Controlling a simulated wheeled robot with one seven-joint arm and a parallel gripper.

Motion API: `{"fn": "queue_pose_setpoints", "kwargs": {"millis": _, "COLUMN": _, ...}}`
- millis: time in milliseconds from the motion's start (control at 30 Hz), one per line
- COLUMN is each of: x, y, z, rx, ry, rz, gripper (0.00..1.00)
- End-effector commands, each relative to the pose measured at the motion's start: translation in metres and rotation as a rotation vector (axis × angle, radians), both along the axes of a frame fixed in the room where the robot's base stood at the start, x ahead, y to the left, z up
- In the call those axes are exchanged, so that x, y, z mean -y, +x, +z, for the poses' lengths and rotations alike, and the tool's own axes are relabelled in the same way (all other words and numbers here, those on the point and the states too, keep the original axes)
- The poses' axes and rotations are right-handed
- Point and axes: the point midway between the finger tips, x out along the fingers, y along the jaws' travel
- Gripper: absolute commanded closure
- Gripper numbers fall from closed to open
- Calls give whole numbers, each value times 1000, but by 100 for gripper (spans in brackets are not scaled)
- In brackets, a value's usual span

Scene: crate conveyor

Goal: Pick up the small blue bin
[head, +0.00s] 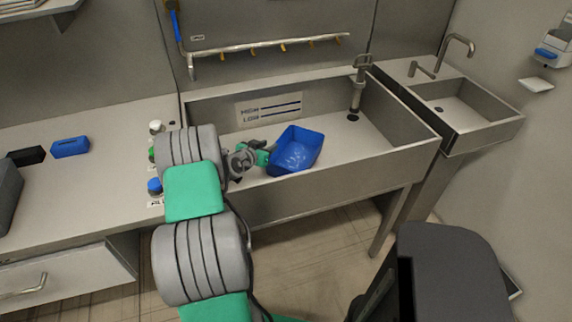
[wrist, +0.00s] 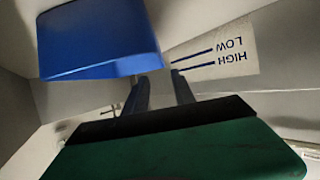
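The small blue bin (head: 296,151) is in the large sink, close to its front wall, with its hollow inside facing up. My gripper (head: 263,158) is at the bin's left side in the head view, very near or touching it. In the wrist view, the bin (wrist: 98,42) fills the upper left, and its lower right corner covers the tip of one finger. My gripper's two dark fingers (wrist: 161,85) stand apart, with pale background between them. How much of the bin's wall lies between the fingers is hidden.
The sink (head: 385,150) has a tap (head: 358,85) and a HIGH/LOW label (head: 268,110). A blue block (head: 70,147) and a black one (head: 26,156) lie farther left. A smaller sink (head: 490,118) is at right.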

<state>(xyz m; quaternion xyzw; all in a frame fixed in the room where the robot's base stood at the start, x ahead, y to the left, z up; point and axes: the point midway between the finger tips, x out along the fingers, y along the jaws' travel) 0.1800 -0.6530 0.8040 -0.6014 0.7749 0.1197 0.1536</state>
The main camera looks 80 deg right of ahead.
Motion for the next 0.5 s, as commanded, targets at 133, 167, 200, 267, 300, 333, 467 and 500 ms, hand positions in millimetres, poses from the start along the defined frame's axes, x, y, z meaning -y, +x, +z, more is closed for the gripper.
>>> {"fn": "queue_pose_setpoints", "kwargs": {"millis": 133, "x": 3, "y": -1, "z": -13, "rx": 1, "ry": 0, "rz": 0, "gripper": 69}}
{"fn": "queue_pose_setpoints", "kwargs": {"millis": 167, "x": 6, "y": -1, "z": -14, "rx": 1, "ry": 0, "rz": -1, "gripper": 69}}
{"fn": "queue_pose_setpoints", "kwargs": {"millis": 200, "x": 10, "y": -3, "z": -15, "rx": 0, "ry": 0, "rz": -1, "gripper": 69}}
{"fn": "queue_pose_setpoints", "kwargs": {"millis": 267, "x": 18, "y": -5, "z": -18, "rx": 0, "ry": 1, "rz": -3, "gripper": 69}}
{"fn": "queue_pose_setpoints", "kwargs": {"millis": 300, "x": 22, "y": -6, "z": -20, "rx": 0, "ry": 1, "rz": -2, "gripper": 69}}
{"fn": "queue_pose_setpoints", "kwargs": {"millis": 333, "x": 25, "y": -7, "z": -22, "rx": 0, "ry": 1, "rz": -1, "gripper": 69}}
{"fn": "queue_pose_setpoints", "kwargs": {"millis": 467, "x": 42, "y": -11, "z": -31, "rx": 0, "ry": 1, "rz": -2, "gripper": 69}}
{"fn": "queue_pose_setpoints", "kwargs": {"millis": 500, "x": 47, "y": -12, "z": -34, "rx": -1, "ry": 2, "rz": -1, "gripper": 69}}
